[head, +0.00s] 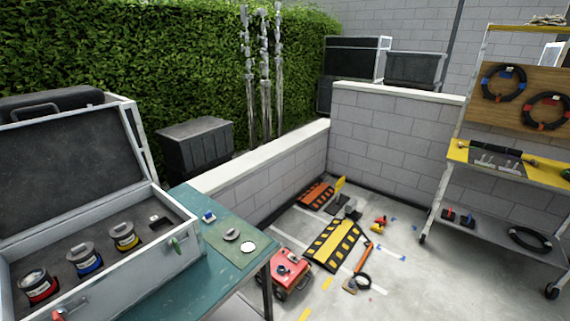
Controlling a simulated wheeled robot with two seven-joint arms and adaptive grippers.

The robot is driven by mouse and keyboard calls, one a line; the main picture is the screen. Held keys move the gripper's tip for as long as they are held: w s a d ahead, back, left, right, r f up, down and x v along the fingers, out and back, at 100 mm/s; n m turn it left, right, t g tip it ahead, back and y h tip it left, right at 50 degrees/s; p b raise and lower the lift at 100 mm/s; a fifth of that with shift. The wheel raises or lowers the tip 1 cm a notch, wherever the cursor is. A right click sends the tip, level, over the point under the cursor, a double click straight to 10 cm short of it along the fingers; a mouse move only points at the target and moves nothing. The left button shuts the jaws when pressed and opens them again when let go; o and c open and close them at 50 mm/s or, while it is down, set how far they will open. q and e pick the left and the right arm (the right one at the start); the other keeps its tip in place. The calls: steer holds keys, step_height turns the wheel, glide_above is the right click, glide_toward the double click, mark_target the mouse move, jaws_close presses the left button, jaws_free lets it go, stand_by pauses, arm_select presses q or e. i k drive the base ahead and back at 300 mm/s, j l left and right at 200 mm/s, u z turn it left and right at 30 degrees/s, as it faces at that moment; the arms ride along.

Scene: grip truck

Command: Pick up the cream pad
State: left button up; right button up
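A small round pale disc (248,247), cream-white, lies flat near the right edge of the teal table (188,290). It is the only thing I see that fits the cream pad. It rests on a green mat (222,236), beside a grey round item (231,234). A small blue and white item (209,217) sits on the table further back. Neither of my grippers is in view.
An open case (190,262) with red, blue and yellow-banded cans stands left of the disc. On the floor are a red machine (287,270) and a black-and-yellow ramp (335,243). A shelf rack (505,172) stands right; a low block wall (265,172) runs behind.

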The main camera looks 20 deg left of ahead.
mark_target(209, 217)
steer(key=u, duration=1.95)
